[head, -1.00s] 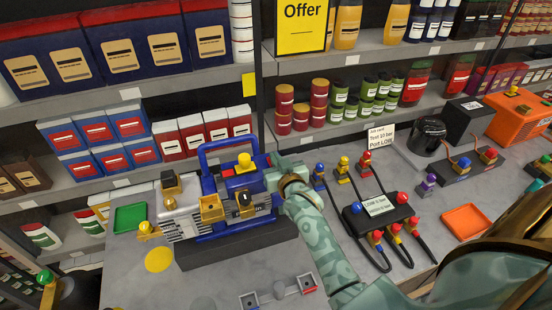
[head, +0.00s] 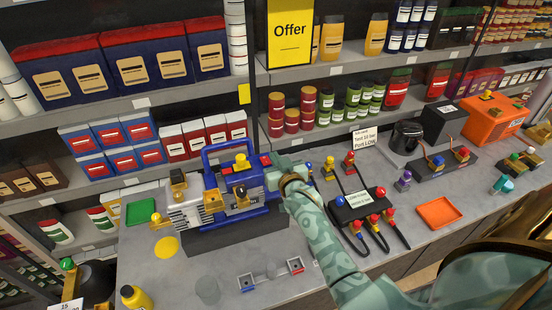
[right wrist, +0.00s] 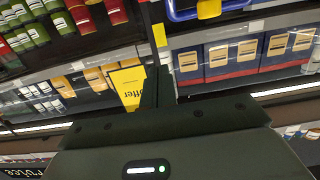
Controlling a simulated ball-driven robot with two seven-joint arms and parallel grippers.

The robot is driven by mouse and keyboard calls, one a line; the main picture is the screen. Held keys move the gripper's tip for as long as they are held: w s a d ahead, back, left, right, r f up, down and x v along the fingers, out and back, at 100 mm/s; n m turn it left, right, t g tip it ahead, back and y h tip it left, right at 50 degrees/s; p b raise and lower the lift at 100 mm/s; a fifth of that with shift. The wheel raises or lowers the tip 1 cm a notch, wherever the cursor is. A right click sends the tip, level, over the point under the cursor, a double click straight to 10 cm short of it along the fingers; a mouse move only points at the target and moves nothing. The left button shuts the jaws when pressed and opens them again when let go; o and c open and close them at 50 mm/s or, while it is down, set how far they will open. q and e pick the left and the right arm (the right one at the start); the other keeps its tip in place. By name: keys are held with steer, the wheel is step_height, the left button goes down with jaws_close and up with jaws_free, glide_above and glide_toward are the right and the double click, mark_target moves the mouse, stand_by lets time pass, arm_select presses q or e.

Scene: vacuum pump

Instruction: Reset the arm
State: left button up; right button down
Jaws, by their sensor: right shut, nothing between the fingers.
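The vacuum pump (head: 215,191), blue and silver with a blue handle frame and yellow and black knobs, stands on a dark base on the grey counter. My right arm comes in from the lower right. Its gripper (head: 277,172) is at the pump's right side, near its upper right end; whether it touches the pump cannot be told. In the right wrist view the fingers (right wrist: 157,88) are together with nothing between them. A piece of the blue frame (right wrist: 195,8) shows at the top of that view. My left gripper is not in view.
A black manifold (head: 358,205) with colored fittings and hoses stands right of the arm. An orange tray (head: 439,213), a green tray (head: 141,212) and a small bracket (head: 270,275) lie on the counter. Stocked shelves (head: 160,94) rise behind. The counter's front middle is mostly clear.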

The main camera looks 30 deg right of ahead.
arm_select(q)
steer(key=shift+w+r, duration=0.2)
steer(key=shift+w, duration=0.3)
arm_select(e)
steer(key=shift+s, duration=0.25)
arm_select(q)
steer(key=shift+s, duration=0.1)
